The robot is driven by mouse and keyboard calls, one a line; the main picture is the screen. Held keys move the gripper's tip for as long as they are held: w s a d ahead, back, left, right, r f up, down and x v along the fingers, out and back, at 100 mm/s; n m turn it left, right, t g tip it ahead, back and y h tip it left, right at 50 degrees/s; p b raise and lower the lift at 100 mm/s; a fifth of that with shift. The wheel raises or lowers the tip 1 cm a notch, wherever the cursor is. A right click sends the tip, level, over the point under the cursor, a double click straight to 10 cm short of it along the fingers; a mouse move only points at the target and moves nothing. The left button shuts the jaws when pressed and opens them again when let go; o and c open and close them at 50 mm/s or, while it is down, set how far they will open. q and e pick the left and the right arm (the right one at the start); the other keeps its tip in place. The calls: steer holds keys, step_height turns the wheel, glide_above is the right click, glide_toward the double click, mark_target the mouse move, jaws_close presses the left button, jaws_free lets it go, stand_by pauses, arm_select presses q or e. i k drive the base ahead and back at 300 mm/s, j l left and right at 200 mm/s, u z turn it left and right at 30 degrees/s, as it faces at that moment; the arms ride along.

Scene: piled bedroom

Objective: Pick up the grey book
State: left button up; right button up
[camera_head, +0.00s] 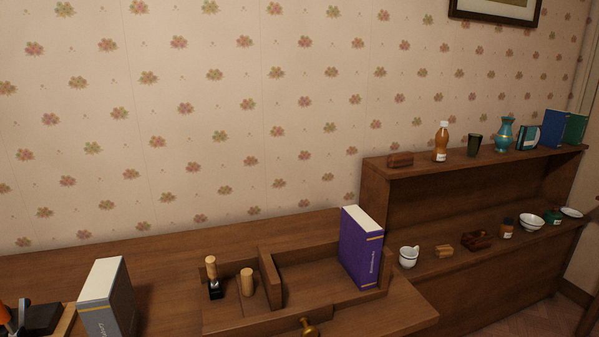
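The grey book (108,303) stands upright on the wooden desk (170,280) at the lower left. Its pale top page edges and part of the lettering on its spine show. The bottom of the book is cut off by the lower edge of the picture. Neither of my grippers is in view.
A dark block (40,319) and an orange item, cut off by the frame, are left of the book. An open wooden organizer (272,283) holds a purple book (361,247) and small corked bottles (213,280). A crowded shelf (375,200) stands right.

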mark_target(107, 305)
steer(key=k+u, duration=0.15)
steer(key=u, duration=1)
